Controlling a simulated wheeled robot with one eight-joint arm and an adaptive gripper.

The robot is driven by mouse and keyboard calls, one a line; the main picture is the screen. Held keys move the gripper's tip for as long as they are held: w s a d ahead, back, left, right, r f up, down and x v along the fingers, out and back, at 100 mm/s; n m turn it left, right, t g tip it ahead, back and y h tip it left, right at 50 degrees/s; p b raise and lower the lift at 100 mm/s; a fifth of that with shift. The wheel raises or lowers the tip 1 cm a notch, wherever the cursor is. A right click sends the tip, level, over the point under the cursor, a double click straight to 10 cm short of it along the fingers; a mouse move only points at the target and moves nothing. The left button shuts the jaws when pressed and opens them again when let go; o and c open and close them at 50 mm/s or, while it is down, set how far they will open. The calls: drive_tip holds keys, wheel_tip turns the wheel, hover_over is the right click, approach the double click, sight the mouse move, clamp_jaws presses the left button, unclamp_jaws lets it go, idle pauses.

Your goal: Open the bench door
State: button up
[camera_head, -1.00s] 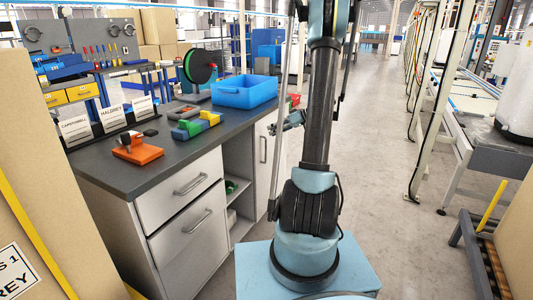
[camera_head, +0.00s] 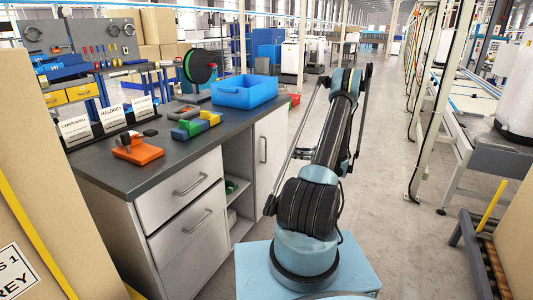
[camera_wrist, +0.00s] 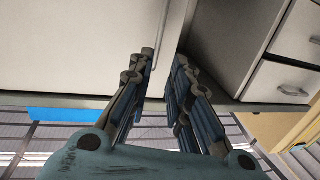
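The bench door (camera_head: 271,140) is a pale panel at the bench's far end in the head view, with a vertical bar handle (camera_head: 264,149). It looks shut. In the wrist view, which looks upside down, the door (camera_wrist: 75,45) fills the upper left, and its handle (camera_wrist: 161,28) runs down toward my fingers. My gripper (camera_wrist: 158,65) is open, with a gap between its fingers. The handle's end appears in that gap, close to the left finger. I cannot tell whether they touch.
The dark bench top (camera_head: 100,171) holds a blue bin (camera_head: 244,91), colored blocks and an orange tool. Drawers (camera_head: 180,185) and an open compartment (camera_head: 238,170) are beside the door. A tall cardboard box (camera_head: 35,150) stands at left. The floor (camera_head: 390,180) right of my arm is clear.

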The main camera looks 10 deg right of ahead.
drive_tip(key=x, duration=1.7)
drive_tip(key=shift+f, duration=0.35)
